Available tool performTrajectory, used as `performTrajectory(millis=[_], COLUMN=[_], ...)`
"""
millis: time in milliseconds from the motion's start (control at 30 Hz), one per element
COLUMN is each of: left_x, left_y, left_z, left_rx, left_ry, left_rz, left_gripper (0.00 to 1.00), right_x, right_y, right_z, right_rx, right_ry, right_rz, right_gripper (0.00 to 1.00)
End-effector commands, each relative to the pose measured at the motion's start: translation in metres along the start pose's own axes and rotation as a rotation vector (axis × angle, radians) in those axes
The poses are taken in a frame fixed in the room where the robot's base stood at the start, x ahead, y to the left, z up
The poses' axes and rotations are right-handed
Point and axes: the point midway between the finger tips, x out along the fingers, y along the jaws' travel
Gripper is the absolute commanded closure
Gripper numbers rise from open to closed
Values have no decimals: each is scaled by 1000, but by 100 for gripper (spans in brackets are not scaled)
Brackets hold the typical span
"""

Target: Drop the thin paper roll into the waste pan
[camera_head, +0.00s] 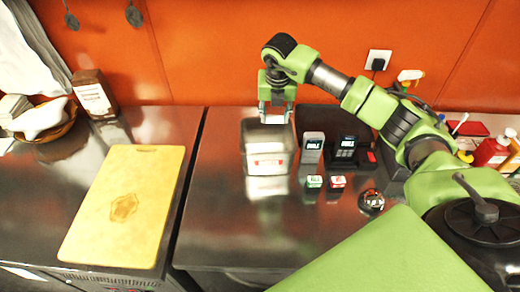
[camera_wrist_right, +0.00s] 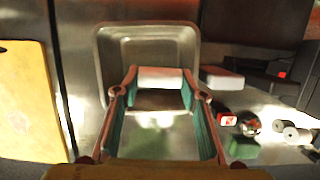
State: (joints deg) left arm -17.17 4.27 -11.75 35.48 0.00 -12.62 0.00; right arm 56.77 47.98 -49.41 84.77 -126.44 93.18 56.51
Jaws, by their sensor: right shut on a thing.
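The thin paper roll (camera_wrist_right: 161,77) is a pale, short cylinder lying crosswise between the fingertips of my right gripper (camera_wrist_right: 160,84) in the right wrist view. The right gripper (camera_head: 276,108) points down and is shut on it. The waste pan (camera_head: 268,164) is a rectangular metal pan with a red-and-white label on its front, standing on the steel counter. It also shows in the wrist view (camera_wrist_right: 115,48), below and beyond the fingertips. The gripper is above the pan's back part, and the roll looks held over the opening. My left gripper is not in view.
Two upright devices (camera_head: 312,147) stand just right of the pan. Small green (camera_head: 314,181) and red (camera_head: 337,181) boxes and a round item (camera_head: 371,201) lie in front of them. A yellow cutting board (camera_head: 125,205) lies to the left.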

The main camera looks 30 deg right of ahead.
Motion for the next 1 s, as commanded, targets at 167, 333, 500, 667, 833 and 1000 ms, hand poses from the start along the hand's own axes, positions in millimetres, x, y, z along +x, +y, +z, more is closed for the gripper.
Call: performTrajectory(millis=[167, 333, 500, 667, 833, 1000], left_x=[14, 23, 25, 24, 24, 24], left_y=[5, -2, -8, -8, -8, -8], left_z=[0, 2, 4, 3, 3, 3], left_rx=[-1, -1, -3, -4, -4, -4], left_ry=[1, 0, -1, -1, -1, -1], left_rz=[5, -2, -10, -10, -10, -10], left_gripper=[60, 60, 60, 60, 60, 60], right_x=[23, 41, 46, 46, 46, 45], right_y=[1, 1, 1, 1, 1, 1], right_z=[-8, -12, -13, -13, -13, -13], right_rx=[-2, -2, -2, -2, -2, -2], right_ry=[2, 1, 0, 0, 0, 0], right_rz=[0, 0, 0, 1, 1, 1], right_gripper=[72, 72, 72, 72, 42, 42])
